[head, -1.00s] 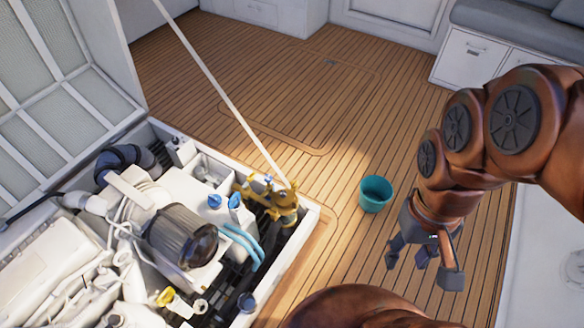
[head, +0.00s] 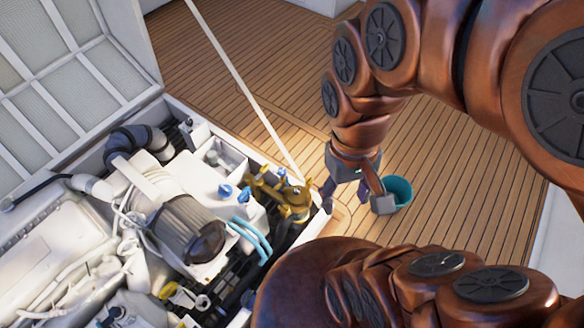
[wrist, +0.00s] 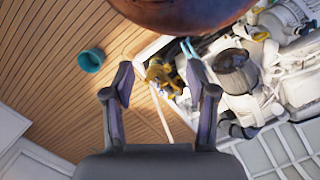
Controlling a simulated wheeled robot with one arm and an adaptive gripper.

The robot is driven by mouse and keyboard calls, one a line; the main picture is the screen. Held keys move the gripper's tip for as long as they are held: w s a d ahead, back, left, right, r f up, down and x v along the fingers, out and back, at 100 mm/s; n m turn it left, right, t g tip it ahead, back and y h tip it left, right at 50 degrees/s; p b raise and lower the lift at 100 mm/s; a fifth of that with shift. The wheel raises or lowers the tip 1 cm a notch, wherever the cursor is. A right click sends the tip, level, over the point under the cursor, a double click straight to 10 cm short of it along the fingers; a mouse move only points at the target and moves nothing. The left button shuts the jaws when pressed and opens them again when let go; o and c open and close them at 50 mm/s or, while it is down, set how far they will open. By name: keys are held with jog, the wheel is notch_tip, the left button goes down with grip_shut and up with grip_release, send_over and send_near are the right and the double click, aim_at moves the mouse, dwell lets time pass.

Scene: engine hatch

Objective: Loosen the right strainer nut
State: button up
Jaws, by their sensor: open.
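The brass strainer (head: 292,200) stands at the right edge of the engine bay in the head view, with small blue parts at its top. It also shows in the wrist view (wrist: 160,72), between my fingers but beyond them. Its separate nuts are too small to tell apart, so I cannot pick out the right one. My gripper (head: 352,196) is open and empty, pointing down to the right of the strainer and apart from it. In the wrist view my gripper (wrist: 160,84) shows two spread fingers.
A teal bucket (head: 399,189) stands on the wooden deck (head: 240,62), partly behind my gripper. A white prop rod (head: 245,88) rises beside the strainer. The raised hatch lid (head: 75,70) is at the left. Blue hoses (head: 252,240) and the engine filter (head: 187,230) lie left of the strainer.

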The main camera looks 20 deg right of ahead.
jog(key=w+a+f+m+y+b, duration=0.2)
jog(key=w+f+m+b, duration=0.2)
jog(key=w+f+b, duration=1)
jog(key=m+t+y+b, duration=0.3)
jog(key=m+b, duration=1.3)
jog(key=b, duration=1.1)
send_near(310, 180)
jog(key=a+f, duration=0.1)
jog(key=shift+h, duration=0.3)
jog(key=shift+b+x, duration=1.65)
jog(key=shift+x, duration=2.3)
jog(key=shift+w+r, duration=0.1)
jog(key=shift+w, duration=0.05)
jog(key=c, duration=1.1)
